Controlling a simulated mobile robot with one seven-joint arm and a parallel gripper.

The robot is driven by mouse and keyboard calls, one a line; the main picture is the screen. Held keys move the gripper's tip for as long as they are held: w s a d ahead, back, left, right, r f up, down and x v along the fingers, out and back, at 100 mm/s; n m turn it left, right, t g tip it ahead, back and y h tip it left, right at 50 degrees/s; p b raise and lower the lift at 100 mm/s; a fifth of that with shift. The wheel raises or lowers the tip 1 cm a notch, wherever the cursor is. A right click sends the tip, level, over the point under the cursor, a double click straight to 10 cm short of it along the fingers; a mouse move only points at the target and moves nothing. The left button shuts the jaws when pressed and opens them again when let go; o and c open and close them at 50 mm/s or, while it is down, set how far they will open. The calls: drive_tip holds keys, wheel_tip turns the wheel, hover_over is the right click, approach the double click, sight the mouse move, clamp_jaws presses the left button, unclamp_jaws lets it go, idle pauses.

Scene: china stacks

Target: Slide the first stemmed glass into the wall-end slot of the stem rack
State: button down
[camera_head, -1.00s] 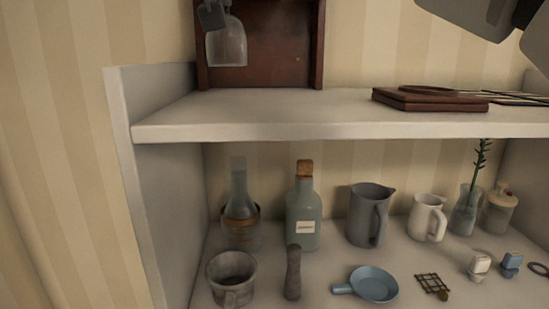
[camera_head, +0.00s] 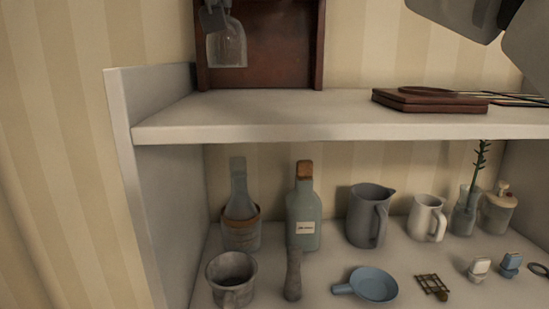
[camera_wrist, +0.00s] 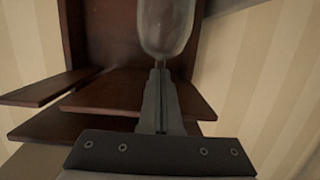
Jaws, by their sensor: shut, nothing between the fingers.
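A clear stemmed glass (camera_head: 227,47) hangs bowl-down at the top of the head view, in front of the dark wooden rack (camera_head: 285,50). Its bowl also shows at the top of the wrist view (camera_wrist: 167,25). My gripper (camera_head: 213,17) is at the glass's upper end. In the wrist view its fingers (camera_wrist: 160,72) are shut together, with their tips at the rounded base of the bowl. The stem and foot are hidden, so I cannot tell whether they sit in a slot. The rack's wooden slats (camera_wrist: 105,92) show beside the fingers, with gaps between them.
A white shelf (camera_head: 330,128) runs below the glass, with stacked brown boards (camera_head: 425,100) at right. The shelf top between is clear. Bottles, jugs (camera_head: 367,215) and a blue pan (camera_head: 374,284) stand lower. The striped wall (camera_head: 60,150) is at left.

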drive_tip(key=shift+w, duration=0.35)
